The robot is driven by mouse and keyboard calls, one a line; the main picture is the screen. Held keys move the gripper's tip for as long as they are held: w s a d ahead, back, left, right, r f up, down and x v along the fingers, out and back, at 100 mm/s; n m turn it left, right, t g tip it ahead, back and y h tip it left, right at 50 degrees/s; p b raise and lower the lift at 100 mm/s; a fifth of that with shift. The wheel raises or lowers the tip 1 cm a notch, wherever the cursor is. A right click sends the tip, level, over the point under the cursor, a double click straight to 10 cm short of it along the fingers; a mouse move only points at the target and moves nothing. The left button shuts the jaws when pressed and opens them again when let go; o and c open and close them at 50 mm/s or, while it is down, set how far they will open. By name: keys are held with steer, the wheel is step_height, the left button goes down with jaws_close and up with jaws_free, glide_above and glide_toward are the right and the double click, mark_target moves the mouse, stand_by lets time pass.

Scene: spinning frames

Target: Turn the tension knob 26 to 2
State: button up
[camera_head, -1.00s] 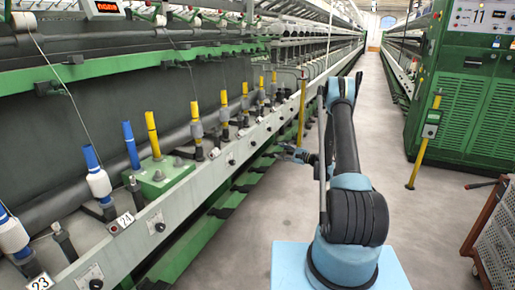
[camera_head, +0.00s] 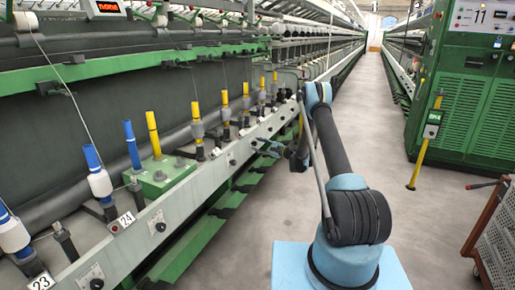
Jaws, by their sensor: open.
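The long pale machine rail on the left bears a row of small black knobs. One knob (camera_head: 160,227) is below the number plate 24 (camera_head: 122,222), and another (camera_head: 96,284) is nearer, by plate 23 (camera_head: 41,283). A further black knob (camera_head: 232,161) shows farther along the rail. Plate 26 cannot be read, so I cannot tell which knob is tension knob 26, nor its setting. My gripper (camera_head: 264,147) is open and small in view, close to the rail beyond that further knob. Its fingertips are hard to make out, and I cannot tell whether they touch anything.
Blue and yellow bobbins (camera_head: 152,134) stand along the rail, with a green box (camera_head: 162,176) among them. A green cabinet (camera_head: 460,100), yellow post (camera_head: 424,150) and brown-framed cart (camera_head: 492,228) stand there.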

steer(key=shift+w+a, duration=0.3)
steer(key=shift+a, duration=0.3)
steer(key=c, duration=1.1)
steer(key=shift+n, duration=0.7)
steer(key=o, duration=1.1)
